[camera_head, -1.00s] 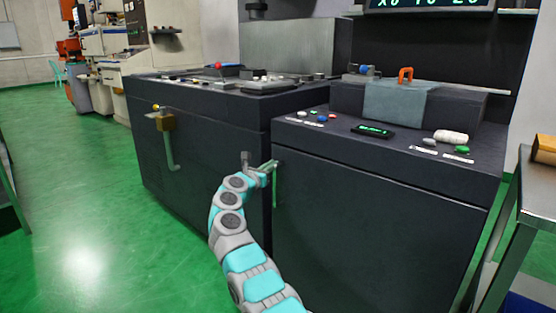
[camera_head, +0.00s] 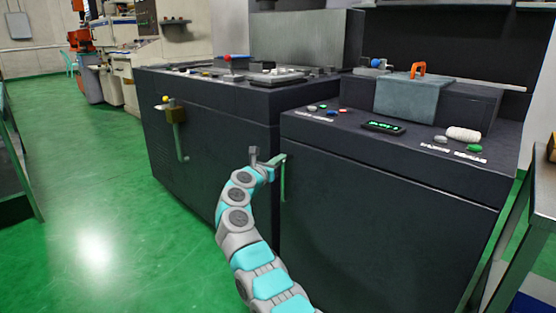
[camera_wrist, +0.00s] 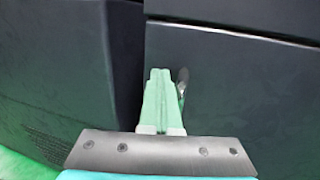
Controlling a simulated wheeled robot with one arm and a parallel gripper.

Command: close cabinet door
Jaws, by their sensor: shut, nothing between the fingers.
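The dark cabinet door (camera_head: 375,230) forms the front of the right-hand machine cabinet in the head view. It looks flush or nearly flush with the cabinet front; I cannot tell if a small gap stays. A slim vertical handle (camera_head: 282,178) sits at its upper left edge. My gripper (camera_head: 264,158) is at this handle, close to the door's left edge. In the wrist view the fingers of my gripper (camera_wrist: 158,95) are together and empty, pointing at the door surface, with the handle (camera_wrist: 182,85) just right of them. I cannot tell whether they touch.
A metal table (camera_head: 530,225) stands at the right edge. The green floor (camera_head: 95,190) on the left is open. A control panel (camera_head: 383,127) tops the right cabinet.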

